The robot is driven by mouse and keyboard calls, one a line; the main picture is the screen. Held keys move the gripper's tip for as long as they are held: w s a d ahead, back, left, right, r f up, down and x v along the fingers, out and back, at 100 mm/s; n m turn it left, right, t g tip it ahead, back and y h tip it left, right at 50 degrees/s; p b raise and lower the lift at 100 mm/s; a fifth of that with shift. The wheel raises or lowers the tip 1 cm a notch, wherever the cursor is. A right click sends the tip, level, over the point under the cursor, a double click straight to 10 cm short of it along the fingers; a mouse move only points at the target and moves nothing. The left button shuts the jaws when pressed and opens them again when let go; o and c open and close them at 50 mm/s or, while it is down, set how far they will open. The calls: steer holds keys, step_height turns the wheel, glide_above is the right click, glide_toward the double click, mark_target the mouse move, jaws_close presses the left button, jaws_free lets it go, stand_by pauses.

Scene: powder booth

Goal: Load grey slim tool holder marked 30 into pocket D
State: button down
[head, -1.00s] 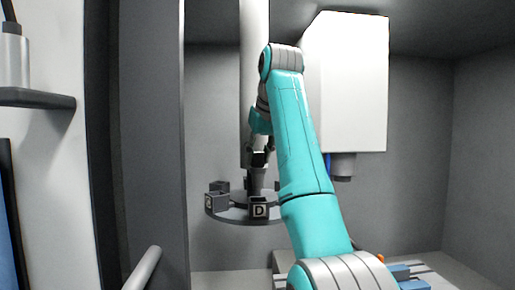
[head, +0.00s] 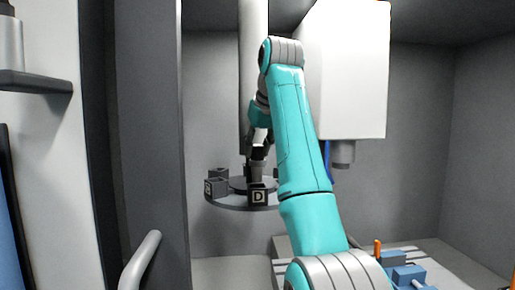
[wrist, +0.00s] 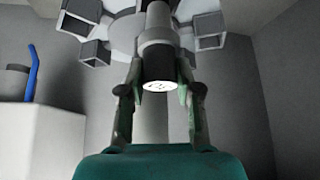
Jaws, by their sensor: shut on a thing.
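My gripper (head: 259,146) is shut on a slim grey tool holder (head: 257,171), just above the near side of the carousel disc (head: 228,200). In the wrist view, my gripper (wrist: 160,97) clasps the holder (wrist: 157,61) from both sides. Its pale round end face with small dark marks shows, but I cannot read a number. Pocket D (head: 258,195) is a dark square box with a white D label on the disc's near rim. The holder appears over or just behind it; I cannot tell whether it is inside.
Other square pockets (head: 215,187) sit around the disc, with a grey column (head: 253,70) above it. A white machine head (head: 350,70) with a grey nose (head: 343,153) hangs to the right. A blue vise (head: 405,274) is on the bed at lower right.

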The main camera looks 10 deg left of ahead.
steer(key=c, duration=0.7)
jaws_free()
steer(key=shift+r, duration=5)
steer(key=shift+s, duration=0.1)
